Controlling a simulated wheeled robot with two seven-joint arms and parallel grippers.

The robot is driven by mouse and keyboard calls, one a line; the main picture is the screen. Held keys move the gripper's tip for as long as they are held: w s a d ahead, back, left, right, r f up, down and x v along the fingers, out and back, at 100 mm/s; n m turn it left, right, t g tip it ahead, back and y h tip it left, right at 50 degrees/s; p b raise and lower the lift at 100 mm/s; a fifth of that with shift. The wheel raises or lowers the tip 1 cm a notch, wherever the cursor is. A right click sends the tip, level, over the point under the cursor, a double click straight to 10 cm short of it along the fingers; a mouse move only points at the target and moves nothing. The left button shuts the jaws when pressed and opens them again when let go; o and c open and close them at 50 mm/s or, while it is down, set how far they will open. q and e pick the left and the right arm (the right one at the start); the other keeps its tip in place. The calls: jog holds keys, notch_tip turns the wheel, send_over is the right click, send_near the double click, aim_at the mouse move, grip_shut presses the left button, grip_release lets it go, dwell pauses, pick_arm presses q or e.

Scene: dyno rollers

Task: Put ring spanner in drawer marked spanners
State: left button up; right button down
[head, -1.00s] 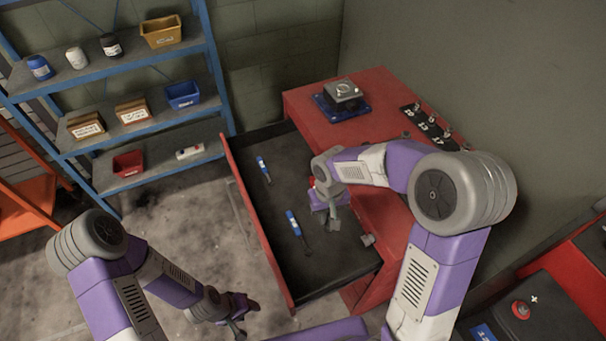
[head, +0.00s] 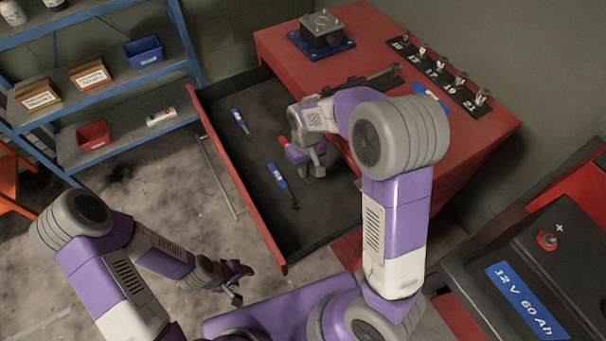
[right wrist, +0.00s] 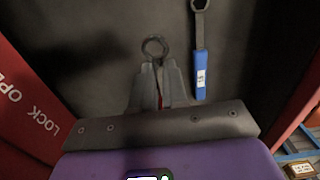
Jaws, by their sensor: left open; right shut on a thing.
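The ring spanner (right wrist: 154,47) shows its grey ring end between the fingers of my right gripper (right wrist: 158,88) in the right wrist view, with a sliver of red below the ring. In the head view its red handle (head: 289,143) shows beside my right gripper (head: 311,164), which is shut on it. The gripper is over the floor of an open drawer (head: 229,178) in the red cabinet. I cannot tell whether the spanner touches the drawer floor. No drawer marking is readable in the head view. My left gripper (head: 236,288) is open and empty outside the drawer.
Two blue-handled tools (head: 240,121) (head: 278,177) lie in the drawer; a blue-handled ring spanner (right wrist: 200,72) is close to the held one. The red cabinet top (head: 385,35) carries a blue-based block (head: 322,33) and a numbered rack (head: 440,75). A shelf unit (head: 120,93) stands left.

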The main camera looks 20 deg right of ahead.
aim_at(305, 184)
jog(key=shift+f+b, duration=0.9)
jog(key=shift+f, duration=1.8)
jog(key=shift+f, duration=0.15)
jog(key=c, duration=1.1)
grip_release()
jog(key=shift+c, duration=0.2)
notch_tip(305, 184, up, 11)
jog(key=p, duration=0.4)
jog(key=shift+r, duration=0.65)
